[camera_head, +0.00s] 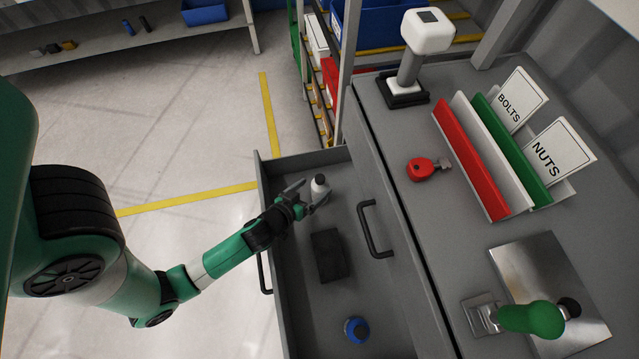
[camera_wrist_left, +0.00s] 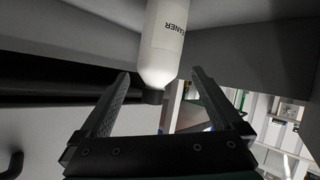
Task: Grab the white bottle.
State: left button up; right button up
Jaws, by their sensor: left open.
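The white bottle (camera_head: 319,186) stands in the far end of the open grey drawer (camera_head: 318,303). In the left wrist view the bottle (camera_wrist_left: 164,45) appears upside down, with part of its label readable, and its dark cap end points towards my gripper. My left gripper (camera_head: 311,195) is open at the bottle, with its fingers to either side of it. In the left wrist view the gripper's fingers (camera_wrist_left: 160,80) are spread, with the bottle's cap end in the gap between them. Contact cannot be told. My right gripper is not in view.
A black box (camera_head: 329,255) and a blue round item (camera_head: 356,329) lie nearer in the drawer. The drawer walls and the cabinet handle (camera_head: 375,230) are close to my left arm. The worktop holds a red item (camera_head: 428,168) and coloured dividers (camera_head: 502,150).

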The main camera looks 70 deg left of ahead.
pick_arm(q)
jog(key=shift+w+a+f, duration=0.1)
jog(key=shift+w+a, duration=0.3)
jog(key=shift+w, duration=0.45)
jog(key=shift+w+a+f, duration=0.2)
jog(key=shift+f, duration=0.1)
jog(key=b+x, duration=0.1)
jog(key=x, duration=0.3)
jog(key=shift+w+r, duration=0.1)
jog(key=shift+w, duration=0.05)
jog(key=shift+c, duration=0.2)
grip_shut()
